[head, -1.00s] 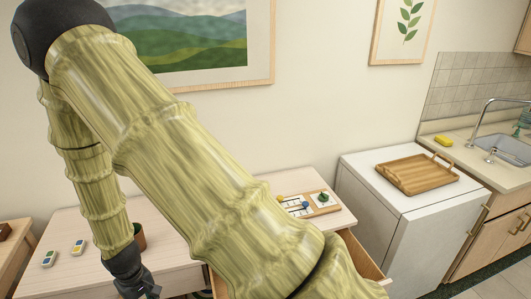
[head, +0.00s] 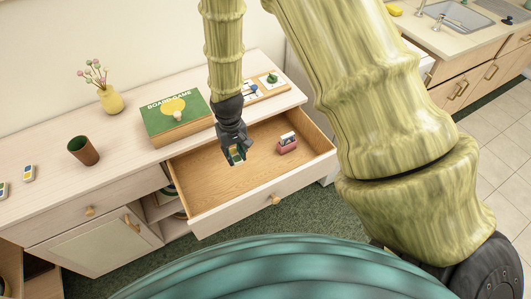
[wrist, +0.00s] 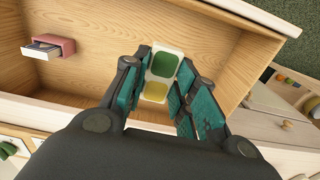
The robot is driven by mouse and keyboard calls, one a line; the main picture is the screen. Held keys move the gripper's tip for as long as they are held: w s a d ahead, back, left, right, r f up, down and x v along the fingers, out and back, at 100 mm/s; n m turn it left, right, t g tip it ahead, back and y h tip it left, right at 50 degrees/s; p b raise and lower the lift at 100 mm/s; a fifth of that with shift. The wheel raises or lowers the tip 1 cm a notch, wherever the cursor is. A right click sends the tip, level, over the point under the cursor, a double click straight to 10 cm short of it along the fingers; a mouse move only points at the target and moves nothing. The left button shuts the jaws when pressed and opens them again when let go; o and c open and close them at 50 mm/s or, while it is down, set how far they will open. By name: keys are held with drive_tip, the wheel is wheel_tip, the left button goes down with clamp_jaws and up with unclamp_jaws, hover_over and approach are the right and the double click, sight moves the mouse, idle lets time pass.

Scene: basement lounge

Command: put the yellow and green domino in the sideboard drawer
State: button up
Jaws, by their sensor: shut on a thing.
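My gripper (head: 236,156) is over the open sideboard drawer (head: 213,199). In the wrist view, my gripper (wrist: 158,88) is shut on the yellow and green domino (wrist: 161,66), a white tile with a green square and a yellow square. The domino also shows in the head view (head: 237,155), partly covered by the fingers. The drawer's wooden floor lies beneath it; whether the domino touches the floor I cannot tell. The sideboard (head: 130,173) is pale wood.
A small pink box (head: 287,143) lies in the drawer, right of my gripper. On the sideboard top are a green board game box (head: 175,115), a brown cup (head: 83,150), a yellow vase (head: 111,99) and two other dominoes (head: 28,173) at the left.

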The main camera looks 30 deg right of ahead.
drive_tip(key=b, duration=1.6)
hover_over(240, 177)
drive_tip(key=s, duration=0.1)
wheel_tip(240, 177, down, 10)
drive_tip(key=shift+w+a+f+b, duration=0.15)
drive_tip(key=shift+f+b, duration=0.5)
drive_tip(key=shift+f, duration=1.3)
drive_tip(key=shift+w+d+f+b, duration=0.15)
drive_tip(key=shift+f+b, duration=0.45)
drive_tip(key=shift+f, duration=1.35)
drive_tip(key=shift+w+a+f+b, duration=0.15)
drive_tip(key=shift+f+b, duration=0.5)
drive_tip(key=shift+f, duration=1.3)
drive_tip(key=shift+f, duration=0.15)
drive_tip(key=o, duration=0.8)
drive_tip(key=shift+o, duration=0.2)
wheel_tip(240, 177, up, 12)
drive_tip(key=shift+r, duration=0.2)
